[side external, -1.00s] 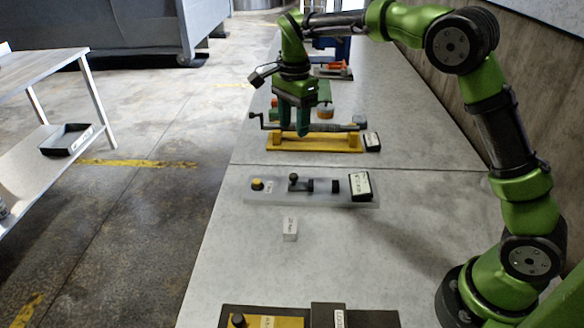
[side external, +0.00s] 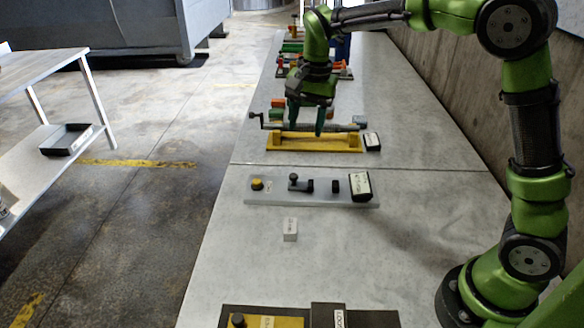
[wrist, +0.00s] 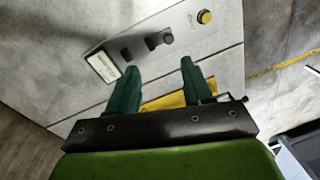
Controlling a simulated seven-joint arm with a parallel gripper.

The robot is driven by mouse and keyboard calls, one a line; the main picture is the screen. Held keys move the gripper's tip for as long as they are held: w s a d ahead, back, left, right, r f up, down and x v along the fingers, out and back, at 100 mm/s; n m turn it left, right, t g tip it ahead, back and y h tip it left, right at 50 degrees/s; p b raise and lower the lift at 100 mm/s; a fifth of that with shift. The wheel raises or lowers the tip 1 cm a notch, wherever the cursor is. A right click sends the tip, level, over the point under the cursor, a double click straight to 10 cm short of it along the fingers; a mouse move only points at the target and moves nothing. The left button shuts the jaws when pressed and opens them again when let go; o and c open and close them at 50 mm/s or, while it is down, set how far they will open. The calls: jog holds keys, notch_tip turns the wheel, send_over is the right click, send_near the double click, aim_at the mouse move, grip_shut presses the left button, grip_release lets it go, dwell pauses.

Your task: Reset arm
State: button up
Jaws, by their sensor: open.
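My gripper (side external: 306,118) is in the side external view, at the far part of the bench, pointing down. It is above or behind the yellow stand (side external: 314,143) with its long dark bar; I cannot tell whether it touches. In the wrist view, the two green fingers of my gripper (wrist: 158,90) are spread apart with nothing seen between them. Part of the yellow stand shows behind the fingers in the wrist view (wrist: 165,101).
A grey panel (side external: 275,199) with a yellow button and dark knobs lies nearer, with a small white block (side external: 290,230) in front. A labelled dark box (side external: 326,316) is at the near edge. Coloured items stand at the back.

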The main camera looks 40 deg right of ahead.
jog(key=s+r+n+t, duration=0.2)
jog(key=s+n+t, duration=0.1)
jog(key=s, duration=0.8)
jog(key=s+r+n+t+y, duration=0.1)
jog(key=s+r+n+t, duration=0.1)
jog(key=s, duration=0.9)
jog(key=shift+a+n+t, duration=0.3)
jog(key=shift+n+t, duration=0.3)
jog(key=shift+n, duration=0.7)
